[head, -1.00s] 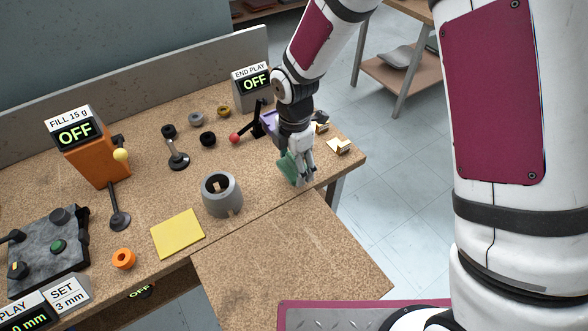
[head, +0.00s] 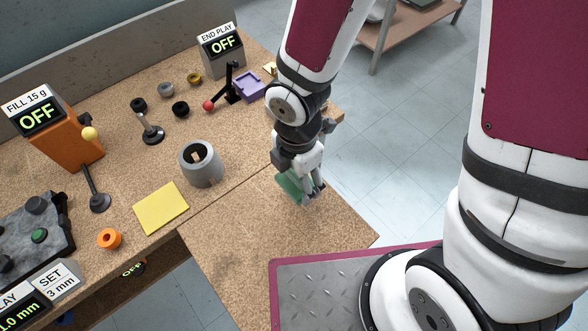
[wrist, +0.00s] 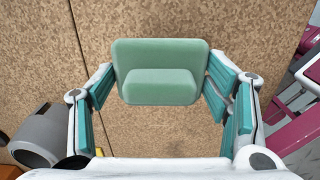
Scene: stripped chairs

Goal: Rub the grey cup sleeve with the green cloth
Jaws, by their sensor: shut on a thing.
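The green cloth (head: 289,185), a pale green folded pad, is held in my gripper (head: 305,194). In the wrist view the cloth (wrist: 160,72) spans between the two fingers, over bare brown board. The grey cup sleeve (head: 201,170) is a thick-walled, open-topped ring with a notch low at its front. It stands upright on the bench, left of my gripper and apart from it and the cloth. The sleeve also shows at the lower left of the wrist view (wrist: 42,138). My fingers partly hide the cloth in the head view.
A purple tray (head: 249,87) and a lever with a red knob (head: 209,105) stand behind. The front board (head: 250,240) is clear around my gripper.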

